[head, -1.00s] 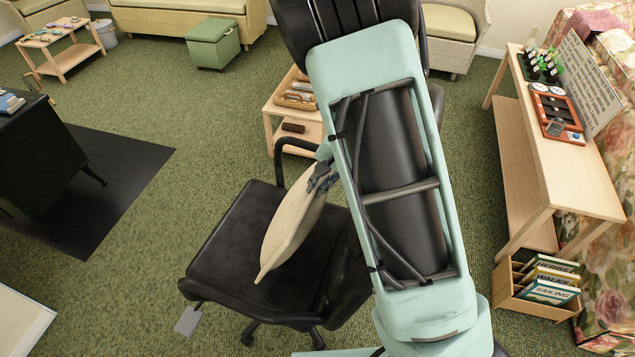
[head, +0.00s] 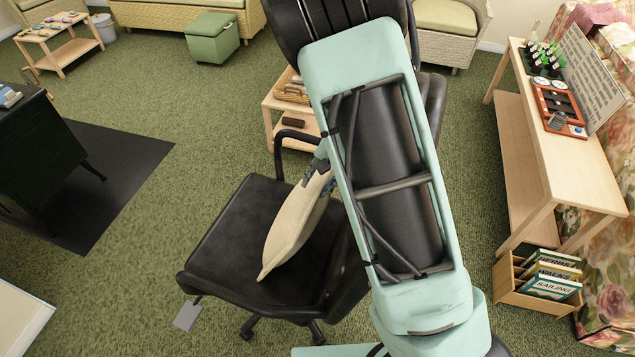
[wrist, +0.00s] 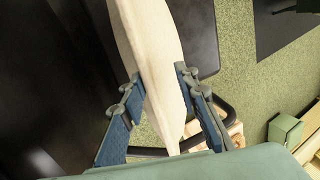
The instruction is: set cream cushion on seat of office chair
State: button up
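The cream cushion (head: 297,222) is on edge, tilted, over the black seat of the office chair (head: 228,240). Its lower corner is at or just above the seat; I cannot tell whether it touches. My gripper (head: 319,176) is at the cushion's upper end, partly hidden behind my arm. In the wrist view my gripper (wrist: 158,80) has a finger on each broad face of the cushion (wrist: 150,40), pinching it near one end. The dark chair seat (wrist: 50,80) shows beside it. My arm hides part of the chair's right side and back.
A chair armrest (head: 296,137) stands close to my gripper. A small wooden table (head: 285,105) with a basket is behind the chair. A long wooden table (head: 540,130) and a book box (head: 508,285) are at right. Green carpet left of the chair is clear.

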jog(key=v, duration=0.7)
jog(key=shift+r, duration=0.2)
dwell(0.9)
